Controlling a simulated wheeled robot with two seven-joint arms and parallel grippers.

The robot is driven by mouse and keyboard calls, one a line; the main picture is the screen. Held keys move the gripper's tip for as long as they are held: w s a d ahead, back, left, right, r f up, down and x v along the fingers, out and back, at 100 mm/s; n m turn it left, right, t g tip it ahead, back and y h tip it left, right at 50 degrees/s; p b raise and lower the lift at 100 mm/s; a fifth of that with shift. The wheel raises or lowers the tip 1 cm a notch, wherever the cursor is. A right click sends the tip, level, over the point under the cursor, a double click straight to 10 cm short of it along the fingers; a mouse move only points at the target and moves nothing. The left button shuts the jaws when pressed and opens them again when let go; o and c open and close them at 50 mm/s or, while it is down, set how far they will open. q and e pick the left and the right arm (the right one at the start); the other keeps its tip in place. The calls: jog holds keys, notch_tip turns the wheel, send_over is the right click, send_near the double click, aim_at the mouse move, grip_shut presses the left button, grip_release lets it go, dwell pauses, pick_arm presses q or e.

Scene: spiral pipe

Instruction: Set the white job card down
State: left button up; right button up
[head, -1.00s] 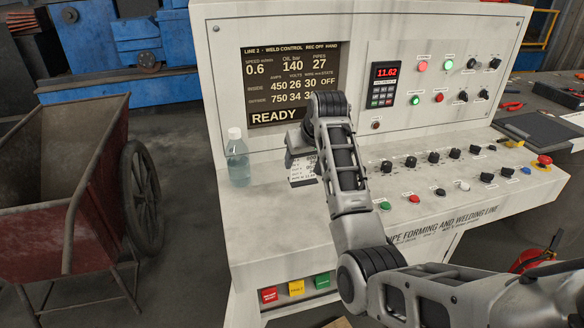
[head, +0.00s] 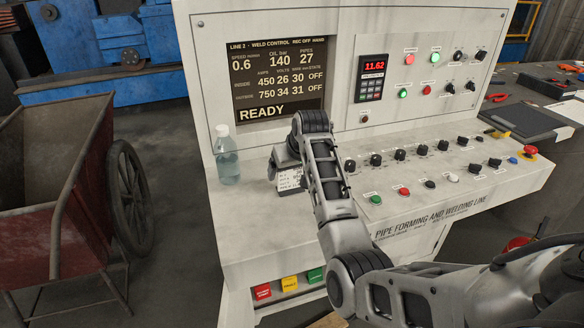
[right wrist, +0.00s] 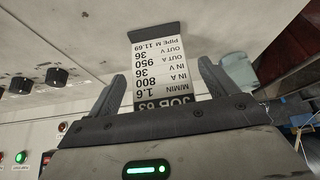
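The white job card (head: 290,181) stands on the console's desk, its dark lower edge at or close to the surface. In the right wrist view, the card (right wrist: 158,70) appears upside down with the dark strip at the far end; its "JOB 63" end is partly hidden by the gripper body. My right gripper (head: 285,163) is directly over the card. In the wrist view, its fingers (right wrist: 160,80) straddle the card's side edges, with narrow gaps visible on both sides, so it looks open. My left gripper is not in view.
A clear bottle (head: 226,160) stands left of the card. Rows of knobs and buttons (head: 421,149) cover the desk to the right. The display panel (head: 277,80) rises behind. Bare desk (head: 245,225) lies in front of the bottle. A red cart (head: 65,190) stands left.

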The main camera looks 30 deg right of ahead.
jog(key=shift+r, duration=0.3)
jog(key=v, duration=1.2)
jog(key=shift+b, duration=0.35)
jog(key=shift+f, duration=0.1)
jog(key=s+a+f, duration=0.1)
jog(key=s+f, duration=0.2)
jog(key=f, duration=0.1)
jog(key=s+a+f+n, duration=0.1)
jog(key=s+a+f, duration=0.1)
jog(key=s+f, duration=0.2)
jog(key=s+a+f+n+g, duration=0.1)
jog(key=s+f, duration=0.3)
jog(key=f, duration=0.1)
jog(key=shift+s+a+f+h, duration=0.2)
jog(key=shift+a+f+h, duration=0.1)
jog(key=shift+a+h, duration=0.1)
jog(key=s+a+f+n+g+y, duration=0.1)
jog(key=s+a+f, duration=0.3)
jog(key=s, duration=0.5)
jog(key=s+a+f+n+g+y, duration=0.15)
jog(key=s+a, duration=0.35)
jog(key=s, duration=0.5)
jog(key=w+a+f+t+y, duration=0.2)
jog(key=w+a+f+t, duration=0.3)
jog(key=f, duration=0.4)
jog(key=shift+w+f+t, duration=0.3)
jog(key=shift+w+t, duration=0.45)
jog(key=shift+t, duration=0.5)
